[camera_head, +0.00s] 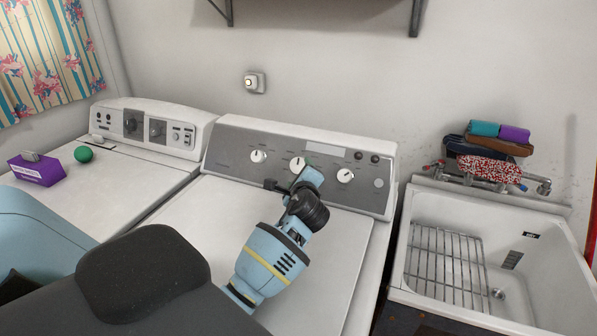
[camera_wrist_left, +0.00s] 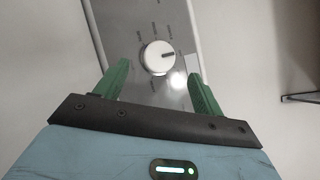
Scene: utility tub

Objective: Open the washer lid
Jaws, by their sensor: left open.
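The washer, taken to be the middle white machine, has a flat white lid (camera_head: 335,265) that lies shut, partly hidden behind my arm. Its grey control panel (camera_head: 228,147) rises behind the lid and carries several white knobs. My left gripper (camera_head: 305,180) is over the back of the machine, in front of the panel near the middle knob (camera_head: 297,164). In the left wrist view, its green fingers (camera_wrist_left: 159,70) are apart and empty. A white knob (camera_wrist_left: 157,57) shows beyond the gap between them. Contact with the lid cannot be seen. My right gripper is not in view.
A second white machine (camera_head: 120,180) stands at left with a purple box (camera_head: 38,170) and green ball (camera_head: 83,154) on it. A white utility tub (camera_head: 520,225) with a wire rack (camera_head: 440,262) stands at right. Shelf brackets hang above.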

